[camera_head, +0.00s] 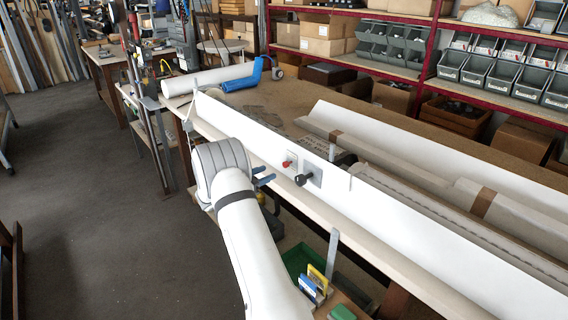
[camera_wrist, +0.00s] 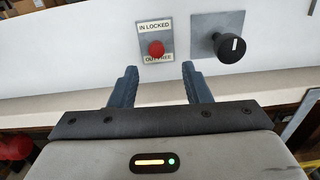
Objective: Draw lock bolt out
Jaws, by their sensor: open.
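The lock bolt's red knob (camera_wrist: 156,48) sticks out of a small grey plate on the white profile, between labels reading "IN LOCKED" and "OUT FREE". It also shows in the head view (camera_head: 287,163). A black knob (camera_wrist: 229,47) on a square grey plate sits to its right, also in the head view (camera_head: 304,179). My gripper (camera_wrist: 158,72) is open, its two blue-grey fingers pointing at the profile, one on either side of the red knob in the picture. It shows in the head view (camera_head: 265,176) short of the knob, apparently not touching it. Nothing is between the fingers.
The long white profile (camera_head: 420,225) stands along the bench's front edge (camera_head: 370,250). A grey upright bracket (camera_head: 332,250) stands at that edge, right of my gripper. Below are a yellow box (camera_head: 317,279) and a green tray (camera_head: 299,260).

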